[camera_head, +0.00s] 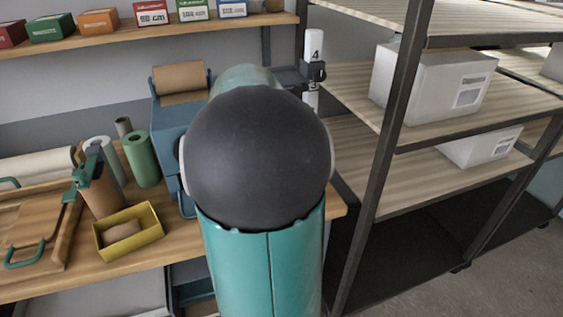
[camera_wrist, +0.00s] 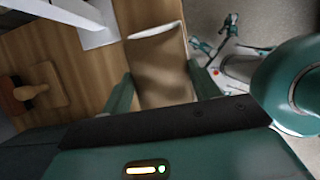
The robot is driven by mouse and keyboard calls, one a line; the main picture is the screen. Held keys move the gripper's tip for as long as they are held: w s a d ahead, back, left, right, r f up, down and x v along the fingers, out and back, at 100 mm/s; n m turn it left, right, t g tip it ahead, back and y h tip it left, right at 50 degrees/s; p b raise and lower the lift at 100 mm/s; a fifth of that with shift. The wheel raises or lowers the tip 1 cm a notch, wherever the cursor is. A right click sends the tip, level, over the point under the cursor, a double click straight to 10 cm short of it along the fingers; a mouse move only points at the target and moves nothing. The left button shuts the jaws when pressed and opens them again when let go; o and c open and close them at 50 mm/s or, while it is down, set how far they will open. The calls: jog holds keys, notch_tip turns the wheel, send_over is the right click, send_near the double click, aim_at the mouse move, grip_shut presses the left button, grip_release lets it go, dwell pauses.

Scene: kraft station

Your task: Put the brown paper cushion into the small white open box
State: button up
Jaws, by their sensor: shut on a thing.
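In the wrist view my gripper (camera_wrist: 162,86) has its two teal fingers on either side of a brown paper cushion (camera_wrist: 158,62). It is shut on the cushion, which has a pale edge at its far end. The near part of the cushion is hidden by the gripper body. A white object (camera_wrist: 92,22) stands at the upper left of the wrist view, cut off by the frame; I cannot tell if it is the small white open box. In the head view my arm hides the gripper and the cushion.
A wooden-handled tool (camera_wrist: 36,91) lies on the wooden bench in the wrist view. In the head view a yellow tray (camera_head: 153,222) holds a brown item, beside a green roll (camera_head: 141,159). A dark-framed shelf with white boxes (camera_head: 433,84) stands at right.

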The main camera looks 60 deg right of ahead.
jog(key=shift+d+f, duration=0.15)
jog(key=shift+f, duration=0.7)
jog(key=shift+f, duration=3.05)
jog(key=o, duration=1)
